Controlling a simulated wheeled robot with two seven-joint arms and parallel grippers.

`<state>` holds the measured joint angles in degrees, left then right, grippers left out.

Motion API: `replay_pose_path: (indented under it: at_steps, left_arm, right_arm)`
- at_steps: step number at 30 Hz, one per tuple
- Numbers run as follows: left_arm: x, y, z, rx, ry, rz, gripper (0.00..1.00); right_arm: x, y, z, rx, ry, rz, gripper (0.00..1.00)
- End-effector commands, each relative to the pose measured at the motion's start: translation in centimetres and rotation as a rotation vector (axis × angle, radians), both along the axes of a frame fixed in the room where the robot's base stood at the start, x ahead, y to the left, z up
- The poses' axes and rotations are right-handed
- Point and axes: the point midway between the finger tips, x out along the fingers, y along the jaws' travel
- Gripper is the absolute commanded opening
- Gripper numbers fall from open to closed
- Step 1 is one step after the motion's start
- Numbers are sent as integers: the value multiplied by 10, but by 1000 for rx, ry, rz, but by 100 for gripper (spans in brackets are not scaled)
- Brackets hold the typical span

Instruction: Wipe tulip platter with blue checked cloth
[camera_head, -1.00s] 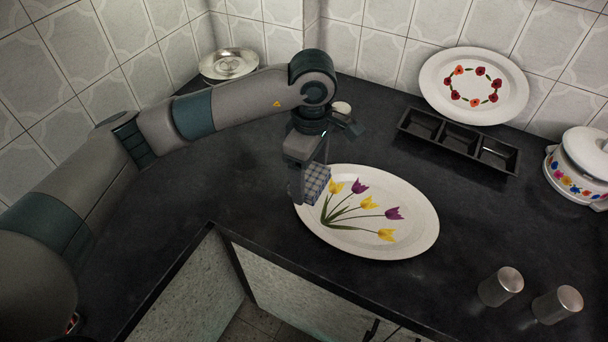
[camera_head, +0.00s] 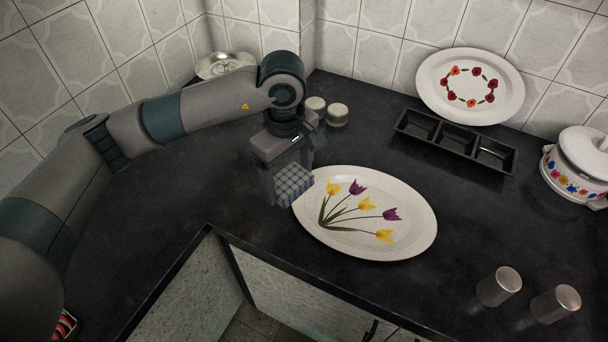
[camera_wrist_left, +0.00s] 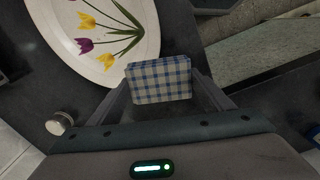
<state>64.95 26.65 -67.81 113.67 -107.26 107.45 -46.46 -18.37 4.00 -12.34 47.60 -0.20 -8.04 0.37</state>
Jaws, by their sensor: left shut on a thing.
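The tulip platter (camera_head: 385,238) is a white oval dish with yellow and purple tulips, lying on the dark counter in the middle of the head view. It also shows at the top left of the left wrist view (camera_wrist_left: 150,42). My left gripper (camera_head: 291,190) is at the platter's left edge, shut on the blue checked cloth (camera_head: 294,182). The cloth looks like a folded block between the fingers in the left wrist view (camera_wrist_left: 160,81). In the head view it is beside the platter's left rim; I cannot tell whether it touches the rim or counter. My right gripper is not in view.
A black three-part tray (camera_head: 456,130) lies behind the platter, with a red-flower plate (camera_head: 425,88) against the wall. A lidded pot (camera_head: 550,178) is at right. Two steel tumblers (camera_head: 499,287) stand front right. Two small pale-topped jars (camera_head: 337,110) stand behind my gripper.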

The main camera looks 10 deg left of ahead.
Motion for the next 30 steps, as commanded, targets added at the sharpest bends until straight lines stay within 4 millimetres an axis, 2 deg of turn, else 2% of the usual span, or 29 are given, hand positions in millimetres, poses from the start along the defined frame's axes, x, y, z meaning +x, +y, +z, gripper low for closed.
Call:
replay_pose_path:
  at_steps: [1, 9, 15, 21, 30]
  left_arm:
    - [-4, 13, 2, 2, -1, -69, 56]
    - [-33, 71, 11, 3, -3, -532, 56]
    - [-55, 100, 16, 4, 0, -805, 56]
    - [-64, 113, 18, 5, 1, -926, 56]
    - [-65, 113, 19, 4, 2, -938, 56]
  right_arm:
    - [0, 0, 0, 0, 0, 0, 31]
    - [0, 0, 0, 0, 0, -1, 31]
    - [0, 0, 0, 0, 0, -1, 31]
    - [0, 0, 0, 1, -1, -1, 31]
    - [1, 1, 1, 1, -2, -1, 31]
